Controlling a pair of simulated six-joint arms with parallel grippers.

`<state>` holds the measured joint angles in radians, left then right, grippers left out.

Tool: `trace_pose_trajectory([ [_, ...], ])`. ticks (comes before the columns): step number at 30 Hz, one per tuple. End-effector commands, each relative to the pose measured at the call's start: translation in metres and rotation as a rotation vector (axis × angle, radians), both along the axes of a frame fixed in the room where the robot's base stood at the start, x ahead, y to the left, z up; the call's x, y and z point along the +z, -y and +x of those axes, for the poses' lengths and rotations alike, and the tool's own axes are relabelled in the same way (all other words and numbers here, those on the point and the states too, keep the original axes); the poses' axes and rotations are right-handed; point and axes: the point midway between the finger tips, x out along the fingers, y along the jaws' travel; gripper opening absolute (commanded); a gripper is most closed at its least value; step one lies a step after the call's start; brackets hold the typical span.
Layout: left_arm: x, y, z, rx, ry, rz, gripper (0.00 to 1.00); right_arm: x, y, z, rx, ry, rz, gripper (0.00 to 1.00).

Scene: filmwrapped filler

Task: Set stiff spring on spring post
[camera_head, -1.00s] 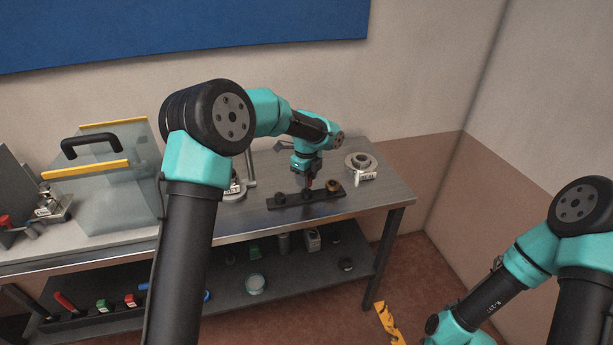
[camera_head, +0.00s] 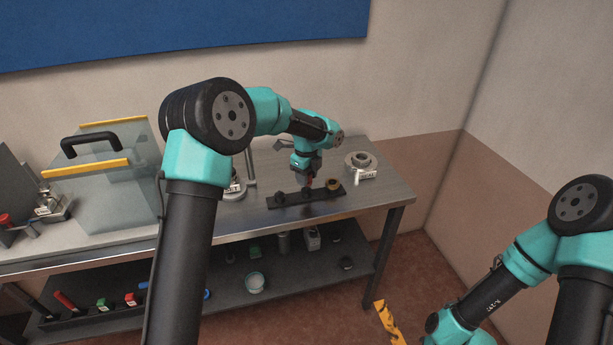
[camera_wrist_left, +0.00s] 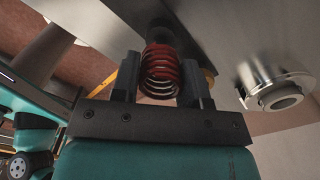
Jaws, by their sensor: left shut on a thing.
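My left gripper (camera_head: 307,189) is shut on a red coil spring (camera_wrist_left: 161,72), which sits between its two fingers in the left wrist view (camera_wrist_left: 155,75). The gripper points down at the middle of a dark bar (camera_head: 292,199) on the bench. The spring's far end is close to the dark bar, but I cannot tell whether it touches the bar or is around a post. The spring post itself is not clearly seen. My right gripper is outside the views.
A brass-coloured ring (camera_head: 333,185) and a dark knob (camera_head: 280,197) sit on the bar, either side of the gripper. A labelled round metal part (camera_head: 361,160) stands to the right. A clear guard with a black handle (camera_head: 90,142) stands at left.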

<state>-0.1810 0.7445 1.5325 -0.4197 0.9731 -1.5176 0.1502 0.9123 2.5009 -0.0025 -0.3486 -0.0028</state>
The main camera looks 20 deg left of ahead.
Motion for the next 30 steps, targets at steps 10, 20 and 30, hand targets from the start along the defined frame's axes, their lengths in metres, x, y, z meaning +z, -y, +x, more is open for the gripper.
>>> trace_pose_trajectory([
  [10,-0.002,0.000,0.000,0.000,0.000,0.000,0.18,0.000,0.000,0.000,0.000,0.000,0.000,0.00],
  [20,-0.008,0.000,0.000,0.000,-0.001,0.000,0.18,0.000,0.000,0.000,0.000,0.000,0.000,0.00],
  [30,-0.015,0.000,0.000,0.000,0.000,0.001,0.18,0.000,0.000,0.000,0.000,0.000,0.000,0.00],
])
